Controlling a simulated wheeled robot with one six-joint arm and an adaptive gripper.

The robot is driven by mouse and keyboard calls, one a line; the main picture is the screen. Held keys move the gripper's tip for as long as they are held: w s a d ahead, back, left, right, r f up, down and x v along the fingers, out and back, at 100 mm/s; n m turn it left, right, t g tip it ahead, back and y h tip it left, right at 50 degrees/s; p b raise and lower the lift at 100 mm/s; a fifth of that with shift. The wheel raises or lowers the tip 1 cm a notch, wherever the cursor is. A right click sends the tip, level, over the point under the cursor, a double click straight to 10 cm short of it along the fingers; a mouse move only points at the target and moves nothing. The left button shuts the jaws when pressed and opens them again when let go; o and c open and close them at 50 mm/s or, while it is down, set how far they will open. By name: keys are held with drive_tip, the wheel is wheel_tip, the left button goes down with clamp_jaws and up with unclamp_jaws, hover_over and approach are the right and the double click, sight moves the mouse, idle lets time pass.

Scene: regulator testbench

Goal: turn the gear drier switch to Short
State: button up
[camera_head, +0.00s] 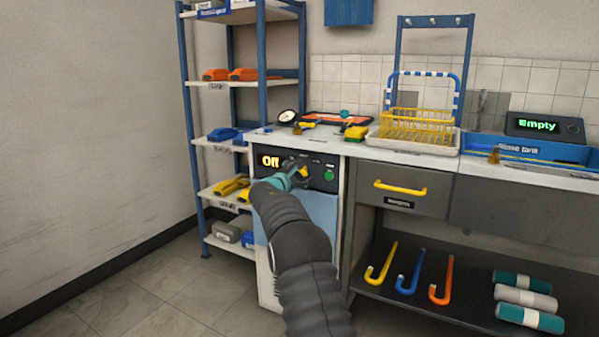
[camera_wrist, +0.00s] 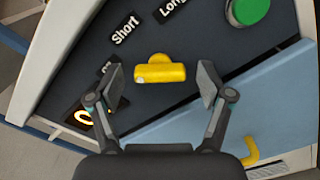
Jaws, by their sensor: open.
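The gear drier (camera_head: 322,205) stands at the left end of the counter, with a dark control panel and a light blue door (camera_wrist: 240,112). Its display (camera_head: 269,161) reads "Off" in glowing letters. The yellow switch (camera_wrist: 162,72) sits on the panel in the wrist view, with a pale mark at its left end. The labels "Short" (camera_wrist: 125,28) and "Long" (camera_wrist: 172,10) are above it; the "Off" label is partly hidden by a finger. My gripper (camera_wrist: 162,84) is open, with one finger on each side of the switch and visible gaps to it. It also shows at the panel in the head view (camera_head: 298,172).
A green button (camera_wrist: 248,10) is right of the switch; a yellow door handle (camera_wrist: 250,152) is below. A shelf rack (camera_head: 190,130) stands left of the drier. A drawer (camera_head: 425,190) is to its right. Clear floor (camera_head: 130,290) lies at the lower left.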

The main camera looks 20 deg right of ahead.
drive_tip(key=c, duration=1.2)
drive_tip(key=shift+o, duration=0.2)
drive_tip(key=shift+f+m+b, duration=0.2)
drive_tip(key=shift+m+b, duration=0.1)
drive_tip(key=shift+b, duration=0.3)
drive_tip(key=shift+r+m+b, duration=0.15)
drive_tip(key=shift+m+b, duration=4.35)
drive_tip(key=shift+b, duration=0.2)
